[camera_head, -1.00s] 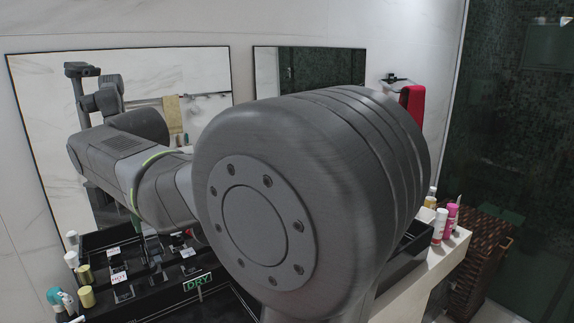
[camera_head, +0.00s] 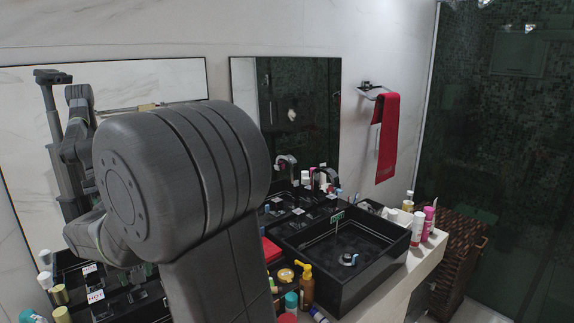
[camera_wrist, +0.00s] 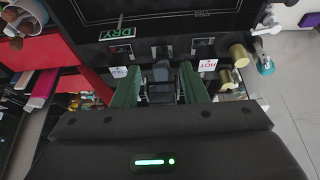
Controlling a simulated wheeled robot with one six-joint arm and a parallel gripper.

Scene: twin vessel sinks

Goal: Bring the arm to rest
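My arm (camera_head: 180,170) rises large at the left and centre of the head view, with its big joint in front of the left mirror. My gripper is hidden in that view. In the wrist view, the two green fingers of my gripper (camera_wrist: 160,78) stand apart with nothing held between them. A dark tap (camera_wrist: 161,82) shows in the gap, beyond the fingers. The left black basin (camera_wrist: 165,18) lies at the top of that view, with a green DRY label (camera_wrist: 117,33) upside down near it.
The right black basin (camera_head: 345,275) stands clear of my arm. Bottles, including a yellow pump bottle (camera_head: 306,287), stand between the basins. A red towel (camera_head: 388,138) hangs on the wall. Gold-coloured containers (camera_wrist: 238,56) stand near the fingers. A wicker basket (camera_head: 459,255) stands at the right.

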